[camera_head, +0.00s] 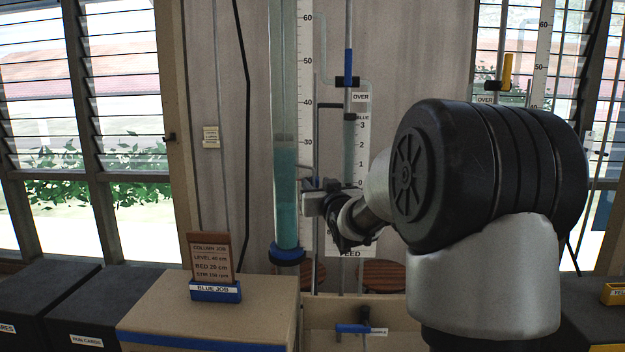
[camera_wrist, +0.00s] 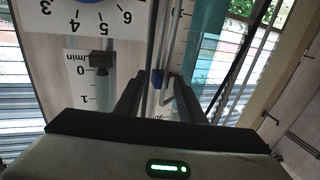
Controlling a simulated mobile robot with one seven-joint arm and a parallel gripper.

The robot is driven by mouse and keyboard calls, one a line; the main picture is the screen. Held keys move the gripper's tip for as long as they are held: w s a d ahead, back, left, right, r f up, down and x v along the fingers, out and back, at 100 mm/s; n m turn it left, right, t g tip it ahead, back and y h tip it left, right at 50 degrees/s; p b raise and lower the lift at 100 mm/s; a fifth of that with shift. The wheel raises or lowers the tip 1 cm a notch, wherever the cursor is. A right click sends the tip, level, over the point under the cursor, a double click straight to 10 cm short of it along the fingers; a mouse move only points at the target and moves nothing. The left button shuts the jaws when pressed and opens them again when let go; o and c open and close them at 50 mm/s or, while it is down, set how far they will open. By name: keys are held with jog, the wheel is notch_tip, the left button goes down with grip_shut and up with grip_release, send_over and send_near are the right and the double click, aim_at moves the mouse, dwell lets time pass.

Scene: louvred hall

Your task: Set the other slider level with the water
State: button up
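A tall clear column (camera_head: 285,200) in the head view holds teal water; its darker part ends just below the 30 mark of the scale (camera_head: 305,100) beside it. A blue slider (camera_head: 348,67) sits high on a thin tube, above a black clamp with an OVER label. A yellow slider (camera_head: 507,70) is on another stand at the right. My gripper (camera_head: 322,203) is low beside the column and scale. My arm hides the stand's lower right.
A cardboard box (camera_head: 210,305) carries a blue-based job card (camera_head: 212,258); dark bins (camera_head: 100,305) stand left of it. A tray with a blue-handled valve (camera_head: 352,328) lies below. A flow scale (camera_head: 357,150) stands right of my gripper; its dark float (camera_wrist: 101,59) shows in the wrist view.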

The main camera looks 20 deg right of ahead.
jog(key=shift+w, duration=0.25)
jog(key=shift+w+b, duration=0.3)
jog(key=shift+w, duration=0.55)
grip_shut()
dwell(0.8)
grip_release()
